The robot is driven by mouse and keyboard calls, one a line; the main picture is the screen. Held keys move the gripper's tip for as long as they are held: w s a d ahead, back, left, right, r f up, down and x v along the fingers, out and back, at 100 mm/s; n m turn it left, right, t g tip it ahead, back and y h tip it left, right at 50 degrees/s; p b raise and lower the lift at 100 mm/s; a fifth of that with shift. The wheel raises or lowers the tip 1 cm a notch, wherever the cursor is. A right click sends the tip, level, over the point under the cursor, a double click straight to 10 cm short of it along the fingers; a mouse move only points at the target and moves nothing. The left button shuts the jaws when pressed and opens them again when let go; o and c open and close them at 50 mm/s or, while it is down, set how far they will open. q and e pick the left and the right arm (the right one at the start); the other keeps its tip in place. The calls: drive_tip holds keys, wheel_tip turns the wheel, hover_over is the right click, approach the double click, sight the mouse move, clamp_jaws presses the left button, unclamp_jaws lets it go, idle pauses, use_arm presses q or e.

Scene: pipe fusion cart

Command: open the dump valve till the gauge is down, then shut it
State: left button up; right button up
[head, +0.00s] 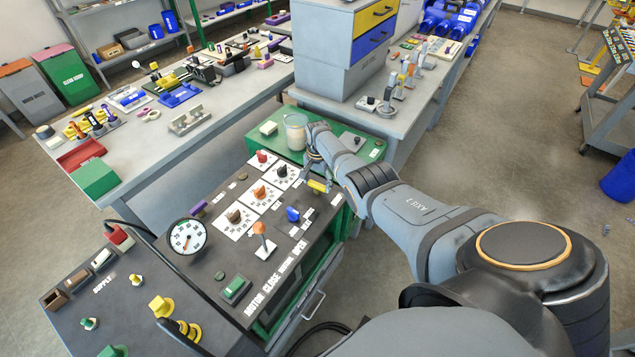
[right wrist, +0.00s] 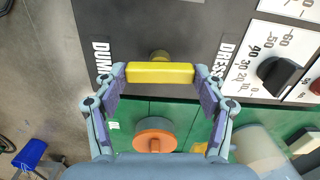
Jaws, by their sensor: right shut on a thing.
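The dump valve's yellow bar handle (head: 318,186) sits at the far right corner of the dark control panel. My right gripper (head: 317,176) reaches it from the right and is shut on it. In the right wrist view, the gripper (right wrist: 159,78) has one finger at each end of the yellow handle (right wrist: 160,72). The handle lies level across that picture, with "DUMP" lettering at its left and partly covered "DRESS" lettering at its right. The round white gauge (head: 187,237) stands on the panel's left part; its reading is too small to tell. My left gripper is out of view.
A blue knob (head: 293,214), an orange-topped lever (head: 260,230) and several dial knobs share the panel. A clear jar (head: 296,132) stands on the green cart top behind. An orange round knob (right wrist: 155,135) shows below the handle in the wrist view.

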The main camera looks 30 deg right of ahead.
sight(318, 184)
drive_tip(key=o, duration=1.2)
drive_tip(key=shift+c, duration=0.2)
drive_tip(key=shift+r, duration=0.1)
wheel_tip(318, 184, up, 12)
